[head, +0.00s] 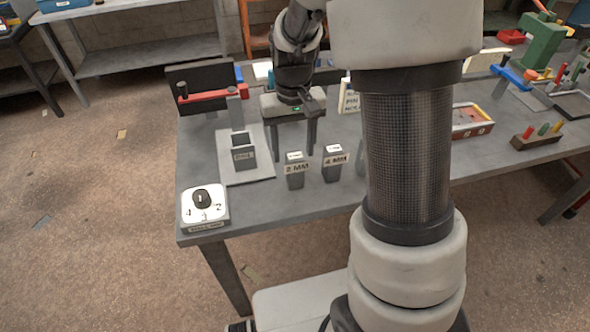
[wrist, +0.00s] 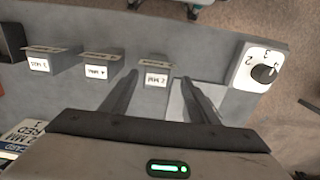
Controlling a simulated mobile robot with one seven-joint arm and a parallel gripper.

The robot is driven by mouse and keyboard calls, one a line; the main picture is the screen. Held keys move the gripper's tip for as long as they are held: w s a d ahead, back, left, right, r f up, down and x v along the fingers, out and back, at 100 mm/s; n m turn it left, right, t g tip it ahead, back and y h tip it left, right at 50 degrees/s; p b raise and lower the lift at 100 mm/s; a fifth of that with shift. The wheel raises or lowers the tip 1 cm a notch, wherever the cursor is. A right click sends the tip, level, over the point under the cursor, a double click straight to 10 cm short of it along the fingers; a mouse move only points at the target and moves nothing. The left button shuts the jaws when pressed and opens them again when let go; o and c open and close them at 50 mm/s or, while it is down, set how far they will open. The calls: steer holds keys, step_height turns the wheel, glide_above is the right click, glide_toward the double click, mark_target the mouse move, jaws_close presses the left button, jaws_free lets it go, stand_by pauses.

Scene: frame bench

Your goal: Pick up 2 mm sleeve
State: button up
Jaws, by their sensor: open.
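The 2 mm sleeve (head: 295,179) is a small dark grey upright block with a white "2 MM" label, standing on the grey bench. It also shows in the wrist view (wrist: 157,66), just beyond the fingertips. My gripper (head: 294,143) is open and empty, its two fingers pointing down behind and above the sleeve in the head view. In the wrist view my gripper (wrist: 158,76) has its fingers spread, with the sleeve roughly in line with the gap. I see no contact.
A similar "4 MM" block (head: 334,172) stands close to the right of the sleeve. A clamp fixture with a grey box (head: 243,158) stands at left. A white numbered dial (head: 205,218) sits at the bench's front left corner. The bench in front of the sleeve is clear.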

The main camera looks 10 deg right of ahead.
mark_target(295, 155)
steer(key=f, duration=0.4)
steer(key=shift+w+d+f, duration=0.2)
steer(key=shift+d+f, duration=0.1)
steer(key=shift+f, duration=0.05)
jaws_close()
